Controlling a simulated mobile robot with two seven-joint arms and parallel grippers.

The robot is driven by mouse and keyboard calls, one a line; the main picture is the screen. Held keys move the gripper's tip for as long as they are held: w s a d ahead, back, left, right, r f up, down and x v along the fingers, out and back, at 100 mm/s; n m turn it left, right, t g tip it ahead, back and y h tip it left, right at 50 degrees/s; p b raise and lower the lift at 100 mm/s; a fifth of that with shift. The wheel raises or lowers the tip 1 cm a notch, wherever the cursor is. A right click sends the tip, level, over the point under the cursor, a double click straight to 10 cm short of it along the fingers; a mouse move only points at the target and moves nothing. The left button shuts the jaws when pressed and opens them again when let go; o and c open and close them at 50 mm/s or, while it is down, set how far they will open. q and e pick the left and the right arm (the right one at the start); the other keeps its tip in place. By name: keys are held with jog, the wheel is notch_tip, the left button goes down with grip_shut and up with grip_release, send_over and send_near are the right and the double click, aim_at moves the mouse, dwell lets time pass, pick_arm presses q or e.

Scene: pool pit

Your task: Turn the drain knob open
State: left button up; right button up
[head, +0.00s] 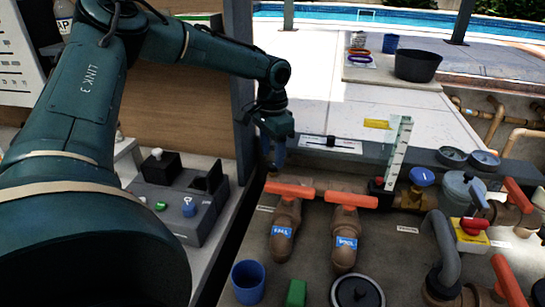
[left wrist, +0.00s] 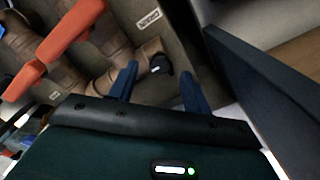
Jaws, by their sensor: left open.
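A small black knob with a white mark (left wrist: 160,64), which looks like the drain knob, sits on the end of a brown pipe in the left wrist view. My left gripper (left wrist: 160,69) is open, with one blue finger on each side of the knob in that picture; I cannot tell whether either finger touches it. In the head view my left gripper (head: 277,158) points down at the pit's left edge, beside the orange-handled valves, and the knob cannot be made out there. A small label (left wrist: 148,19) lies near the pipe, too blurred to read. My right gripper is not in view.
Orange valve handles (head: 289,190) stand close right of my left gripper. A dark post (head: 240,90) rises close on its left. A grey control box (head: 180,200) is left of the pit. A blue cup (head: 248,283) and green block (head: 295,293) sit at the front.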

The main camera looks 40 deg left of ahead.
aim_at(272, 168)
pick_arm(q)
jog(key=shift+f, duration=1.25)
jog(key=shift+c, duration=0.4)
jog(key=c, duration=0.9)
